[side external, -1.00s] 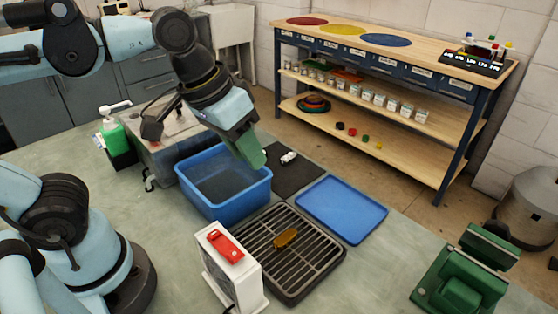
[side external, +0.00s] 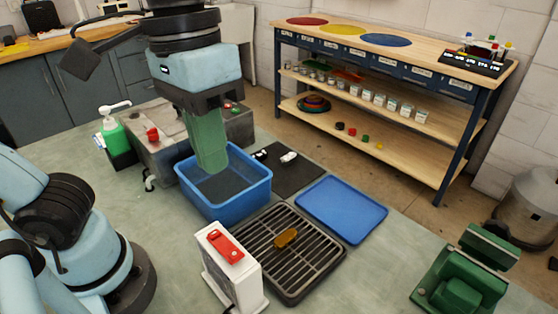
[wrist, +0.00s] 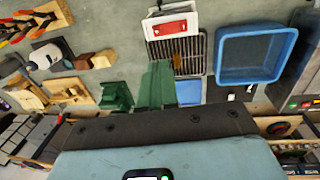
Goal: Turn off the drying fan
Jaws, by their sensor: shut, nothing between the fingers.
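The drying fan (side external: 236,272) is a white upright box at the front of the bench, with a red rocker switch (side external: 226,245) on top. In the wrist view the fan (wrist: 157,22) is at the top, its red switch (wrist: 171,28) facing the camera. My gripper (side external: 213,171) is shut and empty, with green fingers pointing down over the blue tub (side external: 236,205). It is behind the fan and well apart from it. The shut fingers (wrist: 158,66) also show in the wrist view. Whether the fan is spinning cannot be seen.
A black drying rack (side external: 315,272) with an orange-brown piece (side external: 285,238) lies right of the fan. A blue tray (side external: 342,208) and a dark mat (side external: 290,178) lie behind it. A green vise (side external: 460,285) stands at right. A grey machine (side external: 178,145) stands behind the tub.

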